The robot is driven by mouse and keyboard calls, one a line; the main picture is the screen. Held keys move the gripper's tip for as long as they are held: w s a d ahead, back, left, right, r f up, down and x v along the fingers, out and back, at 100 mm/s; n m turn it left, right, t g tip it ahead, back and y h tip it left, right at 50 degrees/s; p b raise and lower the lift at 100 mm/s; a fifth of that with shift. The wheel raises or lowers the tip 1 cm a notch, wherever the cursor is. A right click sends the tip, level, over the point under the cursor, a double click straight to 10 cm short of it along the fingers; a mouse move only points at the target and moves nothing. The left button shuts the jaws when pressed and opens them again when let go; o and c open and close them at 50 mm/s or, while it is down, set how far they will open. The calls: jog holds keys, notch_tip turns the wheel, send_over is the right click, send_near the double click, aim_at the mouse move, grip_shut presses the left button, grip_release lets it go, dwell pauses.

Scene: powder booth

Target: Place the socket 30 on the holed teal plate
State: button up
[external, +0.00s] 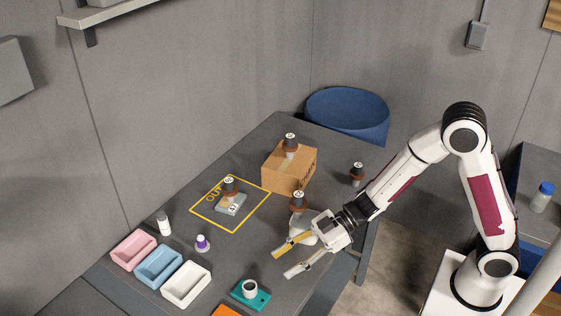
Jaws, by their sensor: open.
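Several similar brown-and-grey pieces with round black-and-white labelled tops are in view; the labels are too small to read, so I cannot tell which is socket 30. One piece (290,141) stands on a cardboard box, one (229,186) on a small grey plate, one (298,200) just behind my gripper, and one (357,173) near the table's right edge. The teal plate (264,304) lies at the front of the table with a white, dark-mouthed round part (250,288) on it. My gripper (281,264) is open and empty, above and right of the teal plate.
The cardboard box (275,174) stands towards the back. A yellow outline (232,231) surrounds the grey plate (237,208). Pink (117,259), blue (142,279) and white (170,295) trays line the front left, near a white bottle (163,223) and a purple-and-white item (202,243).

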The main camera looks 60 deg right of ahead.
jog(key=w+d+r+m+t+h, duration=0.15)
jog(key=d+r+h, duration=0.25)
jog(key=d, duration=0.5)
jog(key=d+r+m+t+h, duration=0.25)
jog(key=d+r+h, duration=0.2)
jog(key=d, duration=0.35)
jog(key=s+d+r+m+g+h, duration=0.1)
jog(key=s+d+r+m+h, duration=0.25)
jog(key=s+d, duration=0.6)
jog(key=s+f+m+g, duration=0.1)
jog(key=s+m+g, duration=0.3)
jog(key=s, duration=1.5)
jog(key=shift+s+d+f+g+y, duration=0.15)
jog(key=shift+s+d+g+y, duration=0.15)
jog(key=shift+d, duration=0.15)
